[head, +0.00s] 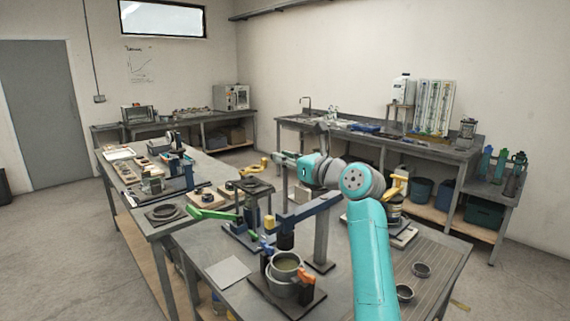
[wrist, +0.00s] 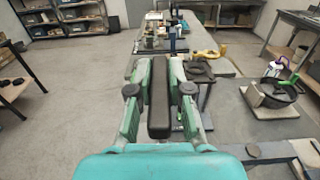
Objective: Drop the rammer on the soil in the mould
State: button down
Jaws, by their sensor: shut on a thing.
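The mould (head: 284,271) is a grey metal pot on a dark base plate at the front of the near bench, with brownish-green soil (head: 288,264) inside. An orange part sits at its right side. The rammer (head: 286,241), a dark cylinder with a yellow piece above it, hangs over the mould from a blue arm (head: 310,209) on a grey column (head: 322,238). It looks clear of the soil. My gripper (wrist: 158,72) is shut on a dark, upright bar-like handle (wrist: 158,108) in the wrist view. In the head view, my arm partly hides the stand; I cannot tell how the handle joins it.
A yellow-handled device (head: 397,187) is right of my arm. Long benches line the walls.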

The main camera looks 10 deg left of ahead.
jog(key=shift+d+r, duration=0.1)
jog(key=shift+r, duration=0.3)
jog(key=c, duration=1.2)
grip_release()
jog(key=shift+o, duration=0.6)
jog(key=shift+f, duration=0.1)
jog(key=v, duration=1.2)
